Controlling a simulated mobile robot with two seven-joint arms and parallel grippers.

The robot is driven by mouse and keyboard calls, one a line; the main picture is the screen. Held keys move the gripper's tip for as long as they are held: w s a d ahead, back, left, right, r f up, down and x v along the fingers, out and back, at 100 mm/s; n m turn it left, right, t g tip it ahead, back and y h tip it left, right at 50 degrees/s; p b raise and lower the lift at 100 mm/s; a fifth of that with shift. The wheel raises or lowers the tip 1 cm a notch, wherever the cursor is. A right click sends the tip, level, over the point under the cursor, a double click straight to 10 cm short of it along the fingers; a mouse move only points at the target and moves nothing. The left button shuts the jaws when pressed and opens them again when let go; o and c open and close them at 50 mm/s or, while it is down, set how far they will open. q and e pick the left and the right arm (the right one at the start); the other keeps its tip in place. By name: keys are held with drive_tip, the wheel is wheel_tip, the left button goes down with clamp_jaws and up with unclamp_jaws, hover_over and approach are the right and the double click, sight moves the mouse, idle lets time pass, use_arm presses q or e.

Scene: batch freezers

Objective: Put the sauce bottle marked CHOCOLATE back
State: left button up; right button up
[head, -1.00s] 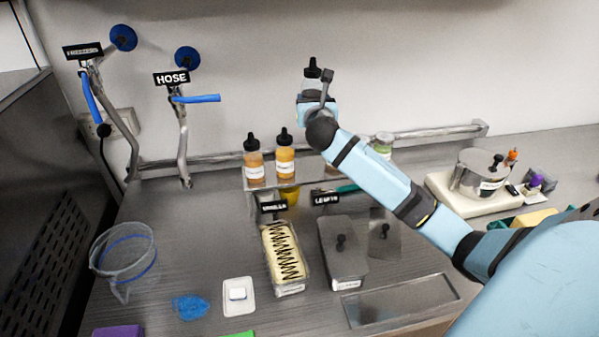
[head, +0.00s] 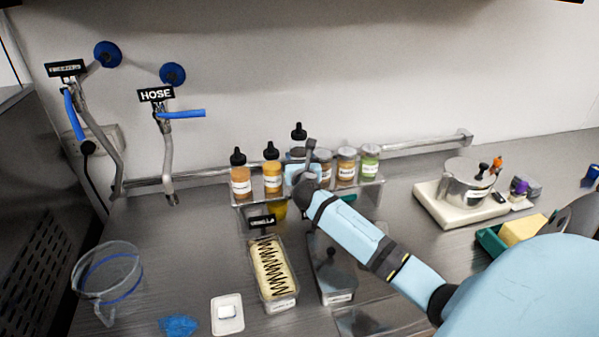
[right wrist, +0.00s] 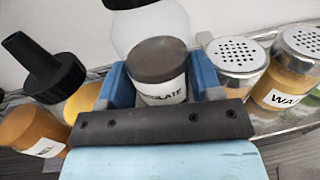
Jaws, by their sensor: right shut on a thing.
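The chocolate sauce bottle (head: 298,133), with a black nozzle cap, is upright in my right gripper (head: 300,172), at the small steel shelf rack (head: 365,187). In the right wrist view the blue fingers of my right gripper (right wrist: 162,88) close on both sides of the dark bottle (right wrist: 160,64), whose label is partly readable as "OLATE". The bottle stands in line between the sauce bottles and the shakers. My gripper hides its base, so I cannot tell whether it touches the shelf. My left gripper is not in view.
An orange-brown sauce bottle (head: 240,180) and a yellow-orange one (head: 272,172) stand left of the gripper. Shakers with metal lids (head: 346,168) stand close on its right. A tub of striped ice cream (head: 272,272) sits in front. A wall rail (head: 420,143) runs behind.

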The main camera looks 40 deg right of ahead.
drive_tip(key=shift+f, duration=2)
drive_tip(key=shift+f+b, duration=0.2)
drive_tip(key=shift+b, duration=0.1)
drive_tip(key=o, duration=0.7)
drive_tip(key=shift+c, duration=0.2)
drive_tip(key=shift+a+r, duration=0.1)
drive_tip(key=shift+r, duration=0.15)
drive_tip(key=v, duration=1.2)
drive_tip(key=shift+b, duration=0.35)
